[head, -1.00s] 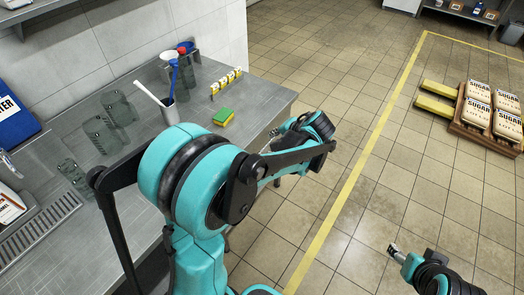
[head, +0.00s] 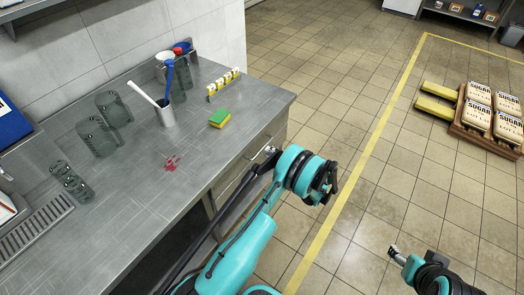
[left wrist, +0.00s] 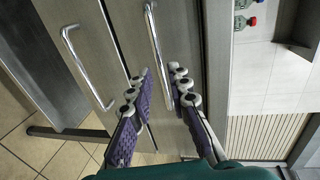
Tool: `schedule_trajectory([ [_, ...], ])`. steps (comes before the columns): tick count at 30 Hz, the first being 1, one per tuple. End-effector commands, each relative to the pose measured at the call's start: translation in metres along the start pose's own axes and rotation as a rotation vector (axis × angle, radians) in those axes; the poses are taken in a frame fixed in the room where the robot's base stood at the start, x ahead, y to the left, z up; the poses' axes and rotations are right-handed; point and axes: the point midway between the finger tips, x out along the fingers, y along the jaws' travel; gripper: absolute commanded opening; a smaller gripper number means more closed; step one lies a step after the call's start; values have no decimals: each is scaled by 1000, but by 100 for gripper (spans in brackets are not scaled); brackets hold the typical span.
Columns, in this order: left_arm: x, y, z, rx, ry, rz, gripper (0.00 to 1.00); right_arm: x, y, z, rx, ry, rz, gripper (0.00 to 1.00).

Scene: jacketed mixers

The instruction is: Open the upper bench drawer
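The upper bench drawer (head: 234,183) is the metal front just under the bench top, and it looks closed. In the left wrist view its front (left wrist: 184,35) carries a long chrome bar handle (left wrist: 154,40). My left gripper (head: 270,151) is at the bench front. In the left wrist view its purple-padded fingers (left wrist: 160,78) are open, with the near end of that handle appearing between the fingertips. I cannot tell whether they touch it. My right gripper (head: 394,251) is over the floor at lower right, too small to read.
A second handle (left wrist: 85,65) is on the drawer below. The bench top (head: 215,150) holds a sponge (head: 220,118), a utensil pot (head: 166,114), glass jugs (head: 98,136) and a red stain (head: 173,162). Sugar sacks (head: 479,117) lie far right. The floor beside the bench is free.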

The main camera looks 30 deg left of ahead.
Motion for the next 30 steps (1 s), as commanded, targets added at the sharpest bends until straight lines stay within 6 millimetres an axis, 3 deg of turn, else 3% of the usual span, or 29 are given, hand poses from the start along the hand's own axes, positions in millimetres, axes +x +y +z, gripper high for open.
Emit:
schedule_trajectory([
  [3, 23, 3, 1, -1, -3, 1, 18, 8, 0, 6, 0, 0, 0, 59],
  [10, 50, 2, 0, 0, -1, 2, 18, 15, 0, 10, 0, 0, 0, 59],
  [20, 54, 0, 0, 0, 1, 2, 18, 15, 0, 10, 0, 0, 0, 59],
  [22, 54, 0, 0, 0, 1, 2, 2, 15, 0, 10, 0, 0, 0, 59],
  [23, 54, 0, 0, 0, 1, 2, 0, 15, 0, 10, 0, 0, 0, 59],
  [30, 54, 0, 0, 0, 1, 2, 0, 15, 0, 11, 0, 0, 0, 59],
])
